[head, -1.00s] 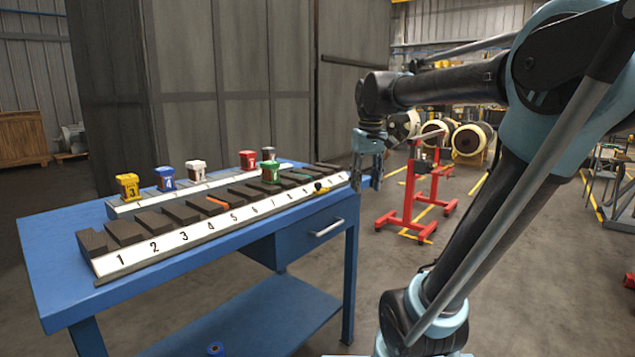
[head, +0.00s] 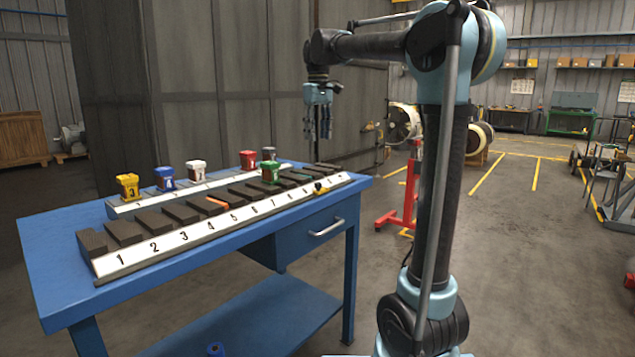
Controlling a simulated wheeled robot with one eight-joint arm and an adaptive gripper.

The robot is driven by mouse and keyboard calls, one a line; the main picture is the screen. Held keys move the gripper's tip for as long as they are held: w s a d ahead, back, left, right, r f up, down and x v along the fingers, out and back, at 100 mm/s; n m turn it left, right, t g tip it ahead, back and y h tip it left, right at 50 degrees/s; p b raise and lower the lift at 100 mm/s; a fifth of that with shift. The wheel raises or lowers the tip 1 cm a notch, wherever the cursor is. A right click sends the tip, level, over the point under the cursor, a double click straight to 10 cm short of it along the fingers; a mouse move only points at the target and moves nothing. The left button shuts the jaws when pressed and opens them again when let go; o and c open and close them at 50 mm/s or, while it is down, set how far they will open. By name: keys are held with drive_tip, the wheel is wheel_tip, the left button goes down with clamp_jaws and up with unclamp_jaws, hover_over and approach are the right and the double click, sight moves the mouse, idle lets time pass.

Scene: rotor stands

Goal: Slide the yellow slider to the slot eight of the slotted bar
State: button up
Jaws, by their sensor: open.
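The slotted bar (head: 150,258) lies along the front of the blue table, with a white numbered face and dark blocks with slots between them. Its numbers run from 1 at the left upward to the right; the last ones are small. The yellow slider (head: 320,188), a small yellow and black piece, sits on the bar near its right end, around the number 9; its exact slot is hard to tell. My gripper (head: 318,130) points down with its fingers apart, empty, in the air above and behind the right end of the bar, clear of the slider.
Behind the bar, a row of coloured blocks stands on a second rack: yellow (head: 128,186), blue (head: 165,178), white (head: 196,169), red (head: 248,159) and grey (head: 269,154). A green block (head: 270,172) stands nearer the bar. The blue table (head: 50,240) has free room at its left. A red stand (head: 395,205) is on the floor beyond.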

wheel_tip(320, 180, down, 16)
drive_tip(key=shift+f, duration=0.2)
idle(0.4)
clamp_jaws()
drive_tip(key=shift+s, duration=0.1)
